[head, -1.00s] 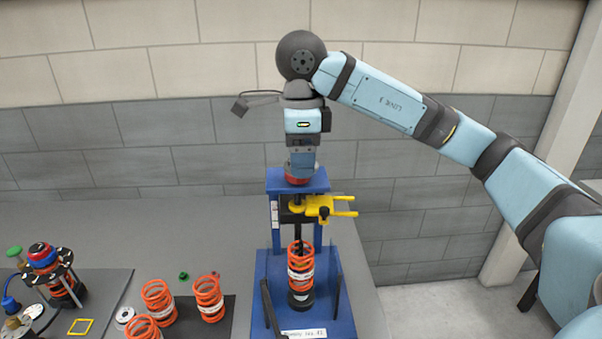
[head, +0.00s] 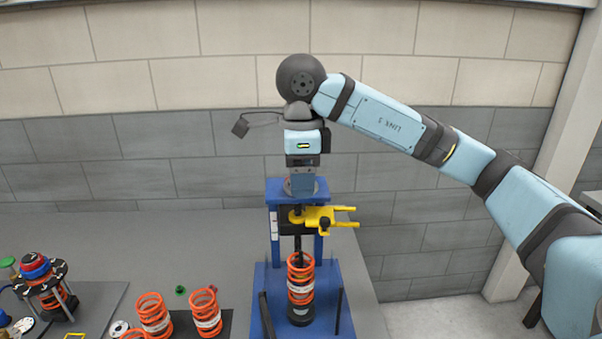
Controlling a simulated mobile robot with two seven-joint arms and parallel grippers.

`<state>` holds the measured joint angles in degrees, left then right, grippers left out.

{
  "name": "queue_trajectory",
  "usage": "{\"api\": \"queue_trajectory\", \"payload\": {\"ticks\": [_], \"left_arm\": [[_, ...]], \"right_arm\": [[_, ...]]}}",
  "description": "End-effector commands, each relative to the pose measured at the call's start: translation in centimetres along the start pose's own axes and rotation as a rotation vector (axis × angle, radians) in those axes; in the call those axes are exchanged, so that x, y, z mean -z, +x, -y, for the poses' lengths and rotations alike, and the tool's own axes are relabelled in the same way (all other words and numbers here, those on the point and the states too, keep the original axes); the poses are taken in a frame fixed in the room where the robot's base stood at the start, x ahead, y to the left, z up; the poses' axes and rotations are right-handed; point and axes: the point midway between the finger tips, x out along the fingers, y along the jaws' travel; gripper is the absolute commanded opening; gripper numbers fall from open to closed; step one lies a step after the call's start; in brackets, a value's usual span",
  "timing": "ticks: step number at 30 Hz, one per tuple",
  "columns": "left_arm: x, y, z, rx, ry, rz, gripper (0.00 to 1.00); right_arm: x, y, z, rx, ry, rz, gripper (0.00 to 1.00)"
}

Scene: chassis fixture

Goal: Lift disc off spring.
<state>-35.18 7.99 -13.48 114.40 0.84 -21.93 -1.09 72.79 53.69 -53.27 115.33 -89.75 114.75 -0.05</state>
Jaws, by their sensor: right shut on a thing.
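An orange coil spring (head: 300,283) with a white label stands upright in the blue press (head: 346,300), around a dark rod. A yellow clamp (head: 318,217) with two prongs pointing right sits above the spring. A separate disc on this spring is not clearly visible. My right gripper (head: 300,190) points straight down at the top of the press, above the yellow clamp. It is shut on a small round piece there, mostly hidden by the gripper. My left gripper is out of view.
Several loose orange springs (head: 153,315) stand on a dark mat at lower left. A spring assembly (head: 45,287) with a red and blue top stands further left. A small green part (head: 180,290) lies on the grey table (head: 215,245). A brick wall is behind.

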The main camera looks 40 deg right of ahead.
Motion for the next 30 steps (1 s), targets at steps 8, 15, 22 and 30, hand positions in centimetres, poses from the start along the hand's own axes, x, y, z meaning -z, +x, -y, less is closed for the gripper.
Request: {"api": "queue_trajectory", "payload": {"ticks": [8,15,22,30], "left_arm": [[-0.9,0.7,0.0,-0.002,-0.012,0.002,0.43],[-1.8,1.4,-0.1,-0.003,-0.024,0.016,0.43],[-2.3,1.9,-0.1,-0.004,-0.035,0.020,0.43],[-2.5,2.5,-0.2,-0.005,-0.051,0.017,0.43]], "right_arm": [[0.0,1.9,0.0,0.000,0.000,0.000,0.37],[0.0,3.4,0.0,0.000,0.000,0.000,0.37],[0.0,4.8,0.0,-0.001,0.000,0.000,0.37],[0.0,6.4,0.0,-0.001,-0.001,0.000,0.37]]}}
